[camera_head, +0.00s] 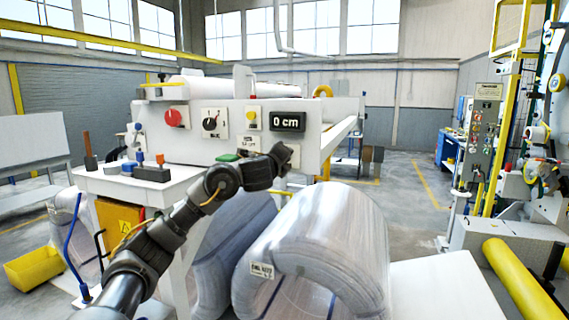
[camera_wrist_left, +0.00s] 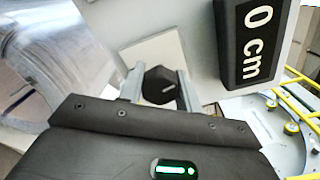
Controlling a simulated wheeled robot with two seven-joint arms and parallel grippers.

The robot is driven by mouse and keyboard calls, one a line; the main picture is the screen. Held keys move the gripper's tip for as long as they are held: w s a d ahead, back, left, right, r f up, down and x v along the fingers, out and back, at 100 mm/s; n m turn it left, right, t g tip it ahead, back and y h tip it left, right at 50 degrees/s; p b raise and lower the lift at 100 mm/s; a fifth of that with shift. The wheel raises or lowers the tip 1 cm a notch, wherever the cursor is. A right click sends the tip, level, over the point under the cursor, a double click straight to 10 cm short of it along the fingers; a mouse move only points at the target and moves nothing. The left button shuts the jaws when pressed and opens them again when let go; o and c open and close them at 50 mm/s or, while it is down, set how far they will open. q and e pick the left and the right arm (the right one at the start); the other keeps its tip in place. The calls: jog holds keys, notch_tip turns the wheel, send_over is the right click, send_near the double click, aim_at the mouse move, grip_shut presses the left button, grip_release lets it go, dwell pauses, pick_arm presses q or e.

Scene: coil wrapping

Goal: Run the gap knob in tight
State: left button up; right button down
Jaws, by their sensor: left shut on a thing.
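My right gripper is not in view.
The panel also carries a red knob (camera_head: 176,117), a black selector knob (camera_head: 213,122) and a yellow button (camera_head: 251,119). A wrapped coil (camera_head: 325,235) stands below and right of my left arm. A small white table (camera_head: 120,187) with tools is at the left.

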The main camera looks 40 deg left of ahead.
pick_arm(q)
jog(key=shift+d+f+m+b, duration=0.15)
jog(key=shift+m+b, duration=0.25)
jog(key=shift+m, duration=0.7)
jog(key=o, duration=1)
jog(key=shift+s+d, duration=0.15)
jog(key=shift+s, duration=0.35)
jog(key=p+v, duration=0.2)
jog(key=v, duration=0.7)
jog(key=shift+s+p, duration=0.3)
jog(key=shift+s, duration=0.05)
